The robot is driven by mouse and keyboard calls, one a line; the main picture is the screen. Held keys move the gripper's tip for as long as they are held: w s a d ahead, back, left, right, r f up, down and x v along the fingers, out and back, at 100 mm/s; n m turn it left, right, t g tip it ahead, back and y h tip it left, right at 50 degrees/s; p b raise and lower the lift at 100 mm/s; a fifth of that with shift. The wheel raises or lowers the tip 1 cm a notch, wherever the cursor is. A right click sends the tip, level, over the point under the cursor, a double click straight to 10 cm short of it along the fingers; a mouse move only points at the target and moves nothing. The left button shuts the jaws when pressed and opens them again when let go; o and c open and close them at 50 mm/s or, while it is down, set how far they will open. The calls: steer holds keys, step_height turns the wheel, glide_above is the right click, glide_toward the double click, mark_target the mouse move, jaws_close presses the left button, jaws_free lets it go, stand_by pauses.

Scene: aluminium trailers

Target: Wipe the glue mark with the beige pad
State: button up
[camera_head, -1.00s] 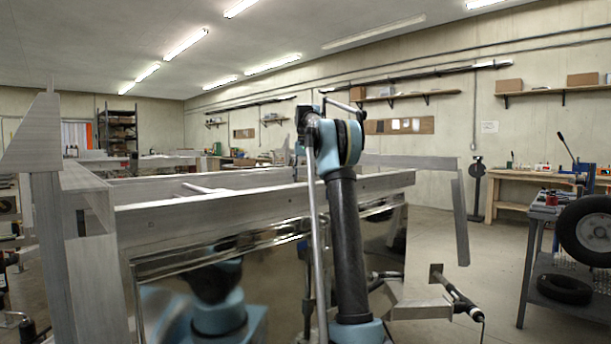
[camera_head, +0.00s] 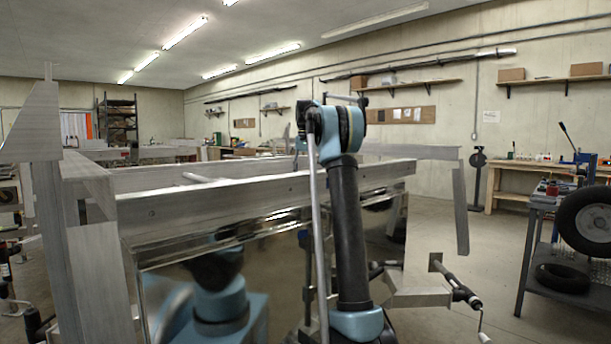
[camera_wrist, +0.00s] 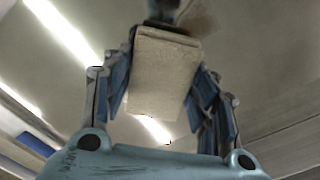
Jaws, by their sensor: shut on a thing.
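My gripper (camera_wrist: 165,85) is shut on the beige pad (camera_wrist: 165,70), a pale block held between its blue and grey fingers in the wrist view. Beyond the pad is a blurred, shiny grey surface with bright streaks. A brownish smudge (camera_wrist: 200,20) shows at the top, right of a dark shape; I cannot tell whether it is the glue mark. I cannot tell whether the pad touches the surface. In the head view my arm stands in front of the aluminium trailer (camera_head: 250,203); the gripper and pad are not clearly visible there.
The trailer's upright post (camera_head: 62,230) stands close at the left. Its polished side panel (camera_head: 270,270) mirrors my body. A crank handle (camera_head: 458,290) sticks out at the lower right. A grey cart (camera_head: 545,208) with tyres stands farther right. Open floor lies between.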

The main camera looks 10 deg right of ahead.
steer(key=shift+f, duration=0.9)
stand_by(0.3)
steer(key=shift+s+a+r, duration=0.1)
steer(key=shift+s+a, duration=0.45)
steer(key=shift+a, duration=0.2)
steer(key=shift+s+a, duration=0.55)
steer(key=shift+a, duration=0.15)
steer(key=shift+s+a, duration=0.55)
steer(key=shift+a, duration=0.2)
steer(key=shift+s+a, duration=0.55)
steer(key=shift+a, duration=0.2)
steer(key=shift+s+a, duration=0.55)
steer(key=shift+a, duration=0.2)
steer(key=shift+s+a, duration=0.5)
steer(key=shift+a, duration=0.25)
steer(key=shift+f, duration=0.2)
